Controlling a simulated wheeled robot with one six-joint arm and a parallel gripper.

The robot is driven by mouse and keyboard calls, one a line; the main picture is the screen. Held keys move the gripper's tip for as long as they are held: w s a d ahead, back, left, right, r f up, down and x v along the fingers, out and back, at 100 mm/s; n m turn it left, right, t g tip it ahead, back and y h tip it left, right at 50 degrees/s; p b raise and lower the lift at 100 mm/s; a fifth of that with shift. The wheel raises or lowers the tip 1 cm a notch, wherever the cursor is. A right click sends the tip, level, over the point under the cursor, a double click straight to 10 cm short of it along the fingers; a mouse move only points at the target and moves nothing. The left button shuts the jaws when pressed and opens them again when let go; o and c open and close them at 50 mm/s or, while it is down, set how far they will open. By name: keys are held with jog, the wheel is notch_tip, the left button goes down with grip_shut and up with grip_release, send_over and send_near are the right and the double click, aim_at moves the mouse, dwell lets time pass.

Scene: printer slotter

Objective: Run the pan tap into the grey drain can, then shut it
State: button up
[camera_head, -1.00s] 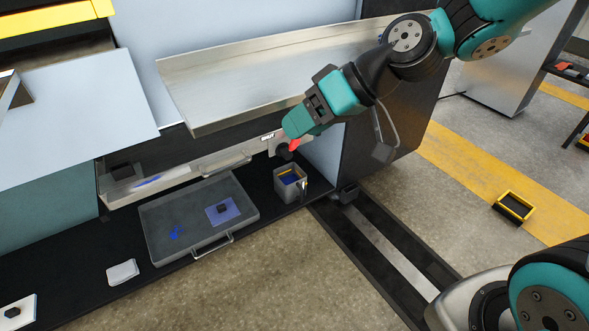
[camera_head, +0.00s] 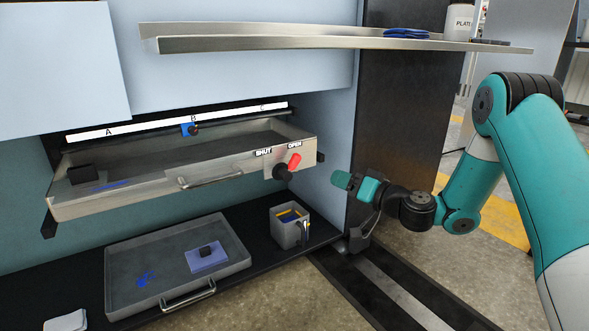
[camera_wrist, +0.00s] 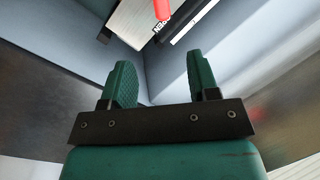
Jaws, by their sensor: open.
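The pan (camera_head: 120,205) hangs in the machine. Its tap has a black body (camera_head: 283,173) and a red lever (camera_head: 295,161) at the front right, with SHUT on the left and OPEN on the right. The lever tilts up and right, toward OPEN. The grey drain can (camera_head: 290,232) stands on the black shelf below the tap, with blue and yellow inside. I see no clear stream between them. My gripper (camera_head: 338,180) is open, empty and apart from the tap, to its right. The wrist view shows the lever (camera_wrist: 162,8) beyond the open fingers (camera_wrist: 162,62).
A grey tray (camera_head: 125,290) with a handle and blue stains lies on the shelf, left of the can. A metal ledge (camera_head: 300,43) juts out above. A pale side panel (camera_head: 335,130) stands between the pan and a dark cabinet side. Open floor lies in front.

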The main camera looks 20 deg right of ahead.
aim_at(297, 163)
jog(key=x, duration=1.5)
jog(key=shift+w+a, duration=0.2)
jog(key=shift+a, duration=0.25)
jog(key=shift+w+a+r, duration=0.15)
jog(key=shift+w+a, duration=0.1)
jog(key=shift+w, duration=0.25)
grip_shut()
